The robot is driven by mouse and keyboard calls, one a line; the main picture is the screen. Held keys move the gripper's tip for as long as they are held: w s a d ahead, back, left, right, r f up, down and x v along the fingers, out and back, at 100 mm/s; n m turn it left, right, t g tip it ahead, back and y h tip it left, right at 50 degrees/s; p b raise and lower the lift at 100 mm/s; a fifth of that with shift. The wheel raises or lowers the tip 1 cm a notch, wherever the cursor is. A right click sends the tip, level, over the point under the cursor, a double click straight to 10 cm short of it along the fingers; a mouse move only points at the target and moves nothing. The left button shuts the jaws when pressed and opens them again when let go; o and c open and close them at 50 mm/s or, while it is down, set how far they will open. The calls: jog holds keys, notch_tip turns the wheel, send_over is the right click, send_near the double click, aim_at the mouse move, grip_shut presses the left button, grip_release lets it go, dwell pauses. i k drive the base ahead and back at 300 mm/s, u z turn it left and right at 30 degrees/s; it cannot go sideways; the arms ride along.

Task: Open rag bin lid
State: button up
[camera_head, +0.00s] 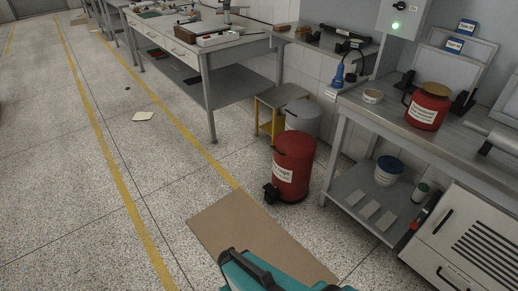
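A red cylindrical bin (294,168) with a white label stands on the floor at the middle right, in front of the workbench. Its label is too small to read with certainty; it looks like the rag bin. Its red lid (295,143) lies over the top and looks shut. A black part, perhaps a pedal (271,193), sticks out low on its left side. My gripper is not in view.
A brown sheet (245,232) lies on the floor before the bin. A grey bin (303,119) and small yellow-legged table (268,122) stand behind it. The workbench (345,135) bounds the right, carrying a red can (427,107). Open floor (70,190) lies left.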

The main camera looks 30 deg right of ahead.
aim_at(292, 144)
jog(key=u, duration=0.4)
jog(key=i, duration=1.2)
jog(key=z, duration=0.15)
